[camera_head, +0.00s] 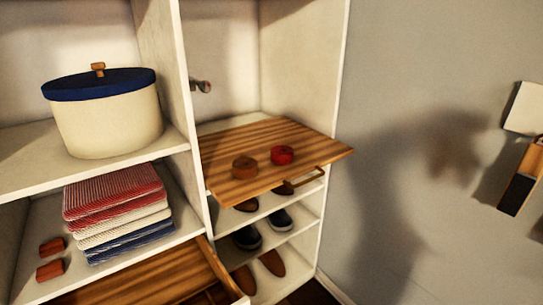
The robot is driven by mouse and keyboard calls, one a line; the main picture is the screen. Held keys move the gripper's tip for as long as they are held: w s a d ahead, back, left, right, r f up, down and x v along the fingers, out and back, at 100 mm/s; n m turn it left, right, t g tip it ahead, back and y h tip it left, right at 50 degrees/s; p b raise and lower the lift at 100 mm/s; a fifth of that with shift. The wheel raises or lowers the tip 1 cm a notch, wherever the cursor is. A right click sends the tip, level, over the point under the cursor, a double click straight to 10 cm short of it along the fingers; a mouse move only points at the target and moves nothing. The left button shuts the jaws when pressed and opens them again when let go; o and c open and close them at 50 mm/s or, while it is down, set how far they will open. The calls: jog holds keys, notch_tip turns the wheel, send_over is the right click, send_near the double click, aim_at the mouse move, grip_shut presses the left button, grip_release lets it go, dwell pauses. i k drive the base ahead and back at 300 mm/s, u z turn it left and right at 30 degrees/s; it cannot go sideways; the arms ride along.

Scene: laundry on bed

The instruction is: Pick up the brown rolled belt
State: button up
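The brown rolled belt (245,167) lies as a short coil on a wooden pull-out board (310,146) in the right section of the closet. A red rolled belt (282,155) lies on the same board, to its right and a little farther back, apart from it. What looks like part of my gripper (518,180), white, orange-brown and black, shows at the right edge in front of the grey wall. It is cut off by the frame and well away from the belt. Its opening cannot be made out.
Shoes (262,230) stand on shelves below the board. A white upright panel (185,120) separates the left section, with a blue-lidded cream box (105,120), folded striped cloths (115,210) and two small red-brown blocks (50,258). An open wooden drawer (150,278) is below.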

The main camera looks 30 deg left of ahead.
aim_at(243, 169)
jog(key=z, duration=0.1)
jog(key=i, duration=0.95)
jog(key=u, duration=3)
jog(key=i, duration=0.6)
jog(key=z, duration=0.2)
jog(key=k, duration=0.55)
jog(key=u, duration=0.15)
